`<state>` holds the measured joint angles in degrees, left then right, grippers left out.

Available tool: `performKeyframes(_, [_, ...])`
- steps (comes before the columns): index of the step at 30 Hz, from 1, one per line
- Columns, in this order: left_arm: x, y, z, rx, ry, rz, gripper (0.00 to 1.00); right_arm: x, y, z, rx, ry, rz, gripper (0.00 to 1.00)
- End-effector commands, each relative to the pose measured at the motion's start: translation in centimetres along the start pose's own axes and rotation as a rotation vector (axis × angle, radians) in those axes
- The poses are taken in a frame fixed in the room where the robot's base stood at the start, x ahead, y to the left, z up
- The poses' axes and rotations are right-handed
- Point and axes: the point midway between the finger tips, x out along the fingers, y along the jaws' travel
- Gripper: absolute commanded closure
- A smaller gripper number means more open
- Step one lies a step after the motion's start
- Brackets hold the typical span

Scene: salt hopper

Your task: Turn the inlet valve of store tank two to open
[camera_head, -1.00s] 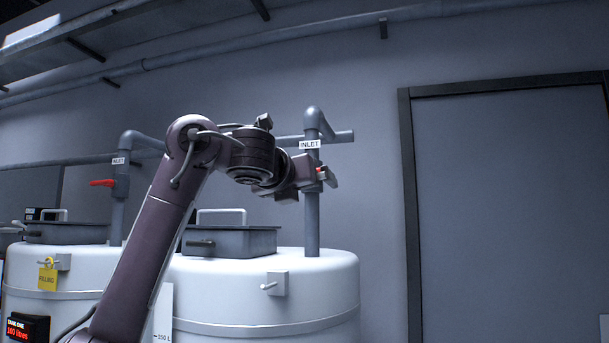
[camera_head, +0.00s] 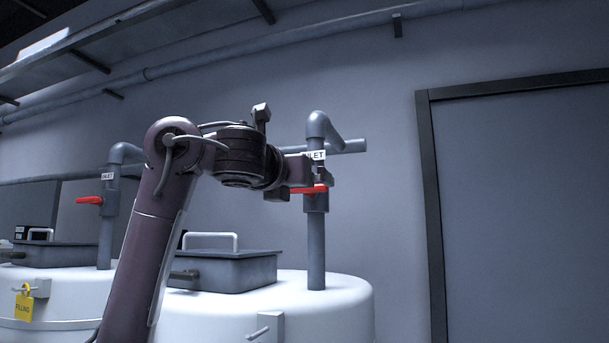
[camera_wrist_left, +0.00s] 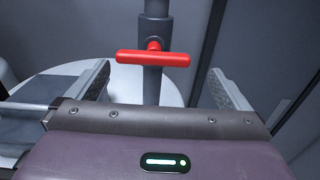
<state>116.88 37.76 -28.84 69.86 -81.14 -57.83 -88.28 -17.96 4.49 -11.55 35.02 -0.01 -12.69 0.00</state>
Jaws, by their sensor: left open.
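The inlet pipe (camera_head: 317,240) of the right tank (camera_head: 335,320) carries a red valve handle (camera_head: 308,190). The handle lies level, crosswise to the upright pipe. My left gripper (camera_head: 319,179) is at the pipe, just above the handle in the head view, and partly covers the INLET label (camera_head: 318,155). In the left wrist view the red handle (camera_wrist_left: 152,58) lies across the pipe, centred ahead of the open jaws (camera_wrist_left: 160,82), with no finger seen touching it. No number shows on this tank. My right gripper is not in view.
A second tank (camera_head: 60,310) at the left has its own red handle (camera_head: 89,200), also crosswise, and a yellow FILLING tag (camera_head: 24,304). A grey hatch with a handle (camera_head: 228,268) sits on the right tank. A door (camera_head: 530,210) is at the right.

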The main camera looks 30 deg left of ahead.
Motion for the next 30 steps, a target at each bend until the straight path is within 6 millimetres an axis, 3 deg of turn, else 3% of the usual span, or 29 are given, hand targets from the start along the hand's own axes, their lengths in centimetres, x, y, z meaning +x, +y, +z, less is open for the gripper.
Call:
performKeyframes(1, [0.4, 0.0, 0.6, 0.001, 0.004, -0.001, 0.00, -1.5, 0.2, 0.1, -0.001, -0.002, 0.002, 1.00])
performKeyframes(8, [1.4, 0.8, 0.3, -0.010, 0.004, 0.014, 0.00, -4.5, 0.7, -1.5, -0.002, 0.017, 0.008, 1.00])
performKeyframes(12, [3.7, 0.8, 0.1, -0.009, 0.003, 0.015, 0.00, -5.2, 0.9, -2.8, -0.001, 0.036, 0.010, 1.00])
performKeyframes(18, [5.7, 0.8, 0.0, -0.009, 0.002, 0.013, 0.00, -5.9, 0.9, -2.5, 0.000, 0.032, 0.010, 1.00])
performKeyframes(30, [6.2, 0.8, -0.1, -0.009, -0.001, 0.013, 0.03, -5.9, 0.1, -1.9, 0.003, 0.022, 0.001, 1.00])
